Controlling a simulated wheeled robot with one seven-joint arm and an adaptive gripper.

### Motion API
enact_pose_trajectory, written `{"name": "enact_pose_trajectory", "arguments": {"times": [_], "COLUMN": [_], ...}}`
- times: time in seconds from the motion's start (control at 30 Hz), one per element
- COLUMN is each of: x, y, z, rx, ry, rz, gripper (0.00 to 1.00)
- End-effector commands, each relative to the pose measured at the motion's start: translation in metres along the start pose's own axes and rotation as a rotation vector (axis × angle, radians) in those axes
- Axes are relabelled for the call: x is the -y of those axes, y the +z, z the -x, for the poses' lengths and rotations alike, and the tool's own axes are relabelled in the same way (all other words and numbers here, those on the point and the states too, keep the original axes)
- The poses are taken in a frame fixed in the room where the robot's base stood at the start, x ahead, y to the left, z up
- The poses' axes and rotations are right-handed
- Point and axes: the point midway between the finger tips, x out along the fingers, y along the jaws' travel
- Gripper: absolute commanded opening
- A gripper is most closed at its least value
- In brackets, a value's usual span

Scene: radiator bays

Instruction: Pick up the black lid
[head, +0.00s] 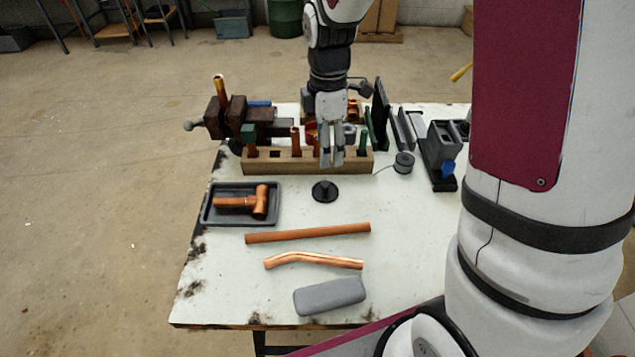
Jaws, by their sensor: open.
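The black lid (324,192) is a small round disc with a raised knob in its middle. It lies on the white worktable (205,297), just in front of the wooden rack. My gripper (333,162) points down over the rack's front, above and slightly beyond the lid. Its fingers are apart, with nothing seen between them. The lid is in plain view and apart from the fingers.
A wooden rack (340,161) with upright tools stands behind the lid. A black tray (208,218) with a copper fitting (262,201) is left. A straight copper pipe (307,233), a bent pipe (310,260) and a grey block (329,296) lie nearer. A small black spool (403,163) is right.

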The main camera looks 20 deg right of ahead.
Motion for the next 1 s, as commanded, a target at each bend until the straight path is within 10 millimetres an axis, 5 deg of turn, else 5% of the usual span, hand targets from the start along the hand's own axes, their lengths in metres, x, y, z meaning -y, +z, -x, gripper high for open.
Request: {"name": "enact_pose_trajectory", "arguments": {"times": [0.3,1.0], "x": [0.001,0.002], "y": [0.000,0.001], "z": [-0.058,-0.128], "rx": [0.000,0.000], "ry": [-0.004,-0.001], "rz": [-0.003,-0.004], "gripper": [0.61,0.61]}}
